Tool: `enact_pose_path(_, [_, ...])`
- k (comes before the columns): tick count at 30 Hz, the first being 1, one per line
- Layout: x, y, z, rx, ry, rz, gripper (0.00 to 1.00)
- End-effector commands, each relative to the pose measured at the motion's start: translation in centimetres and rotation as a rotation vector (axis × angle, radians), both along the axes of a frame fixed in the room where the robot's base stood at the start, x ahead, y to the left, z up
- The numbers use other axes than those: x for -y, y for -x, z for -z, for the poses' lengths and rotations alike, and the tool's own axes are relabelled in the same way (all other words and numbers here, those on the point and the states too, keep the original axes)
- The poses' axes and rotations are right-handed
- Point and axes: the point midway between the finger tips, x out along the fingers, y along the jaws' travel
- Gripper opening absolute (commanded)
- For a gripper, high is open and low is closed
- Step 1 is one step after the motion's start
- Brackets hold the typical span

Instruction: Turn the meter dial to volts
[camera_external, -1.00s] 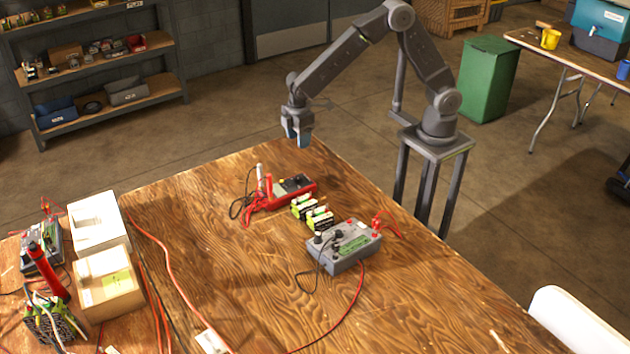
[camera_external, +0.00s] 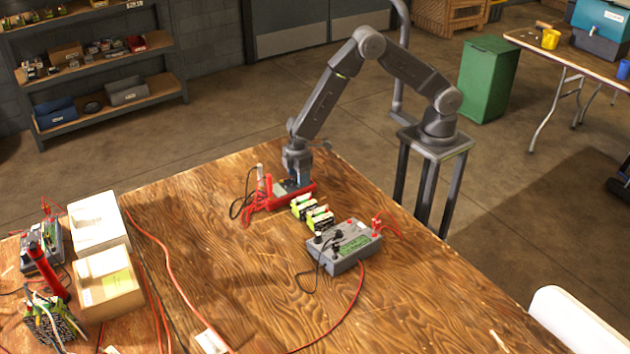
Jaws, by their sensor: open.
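The red meter (camera_external: 305,194) lies on the wooden table near its far edge, with red and black leads and probes at its left end. My gripper (camera_external: 293,182) points down at the top of the meter, over its face. It is open. It hides much of the meter's face, so the dial and its setting cannot be made out. Whether the fingers touch the dial cannot be told.
Several green-and-white batteries (camera_external: 311,212) lie just in front of the meter. A grey box (camera_external: 343,248) with leads stands nearer. White boxes (camera_external: 108,282) and a tool holder (camera_external: 52,322) are at the left. The table's front middle is mostly clear.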

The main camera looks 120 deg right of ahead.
Motion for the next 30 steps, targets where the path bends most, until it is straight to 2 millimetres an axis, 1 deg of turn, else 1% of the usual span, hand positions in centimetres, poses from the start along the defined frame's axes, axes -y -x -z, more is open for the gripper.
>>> enact_pose_path(3, [0.0,0.0,0.35,0.0,0.0,0.0,0.53])
enact_pose_path(10, [0.0,0.01,0.35,0.0,0.0,0.0,0.52])
enact_pose_path(25, [-0.01,0.02,0.32,-0.001,0.0,0.0,0.04])
enact_pose_path(30, [-0.01,0.02,0.32,-0.001,0.0,0.007,0.04])
